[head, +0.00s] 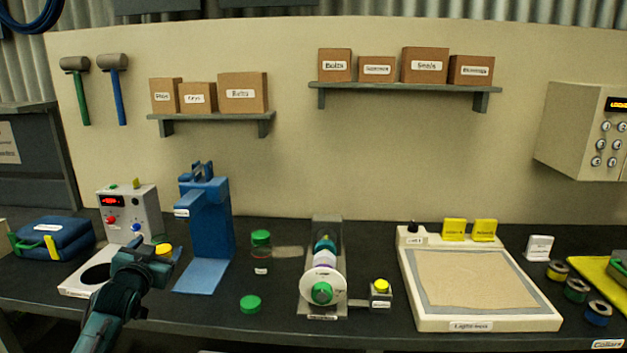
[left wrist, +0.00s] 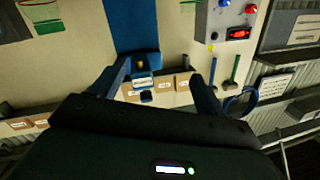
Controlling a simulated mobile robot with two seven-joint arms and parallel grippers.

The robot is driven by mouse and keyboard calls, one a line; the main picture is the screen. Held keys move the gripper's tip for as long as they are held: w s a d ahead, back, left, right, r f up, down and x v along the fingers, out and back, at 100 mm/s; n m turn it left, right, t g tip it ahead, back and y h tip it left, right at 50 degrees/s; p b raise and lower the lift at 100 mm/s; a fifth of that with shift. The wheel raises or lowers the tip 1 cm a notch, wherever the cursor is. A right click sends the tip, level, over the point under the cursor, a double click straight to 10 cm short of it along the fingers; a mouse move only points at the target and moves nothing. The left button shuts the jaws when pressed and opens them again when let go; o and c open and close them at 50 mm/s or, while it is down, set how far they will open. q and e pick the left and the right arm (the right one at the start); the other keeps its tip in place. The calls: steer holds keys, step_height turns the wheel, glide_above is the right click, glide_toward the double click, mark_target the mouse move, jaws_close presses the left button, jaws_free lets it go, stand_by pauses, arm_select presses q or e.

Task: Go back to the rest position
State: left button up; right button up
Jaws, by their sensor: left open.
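My left gripper (head: 156,252) is at the front left of the bench. It is above the white base with a dark round opening (head: 76,282), in front of the control box (head: 122,215) and left of the blue stand (head: 208,225). In the left wrist view its two fingers (left wrist: 158,74) are spread with nothing between them. That view is upside down; the blue stand (left wrist: 131,25) and the control box (left wrist: 231,18) show beyond the fingers. My right gripper is in neither view.
A jar with a green lid (head: 261,252), a loose green lid (head: 250,303), a screw expeller (head: 323,275) and a yellow button box (head: 380,293) stand right of the blue stand. A lightbox (head: 480,318) is farther right. A blue bag (head: 55,239) lies left.

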arm_select(q)
steer(key=s+d+f+g+h, duration=0.1)
steer(key=s+d+f, duration=0.4)
steer(key=s+f, duration=0.3)
steer(key=s+d+f+m+g+h, duration=0.1)
steer(key=s+d+f+g+h, duration=0.1)
steer(key=s+d+f, duration=0.45)
steer(key=s+d+f+g+h, duration=0.1)
steer(key=s+d+f, duration=0.3)
steer(key=s+f, duration=0.6)
steer(key=s+d+g+h, duration=0.1)
steer(key=s+d, duration=0.4)
steer(key=s, duration=0.9)
steer(key=shift+s+d+f+g, duration=0.2)
steer(key=shift+s+f+g, duration=0.1)
steer(key=shift+g, duration=0.4)
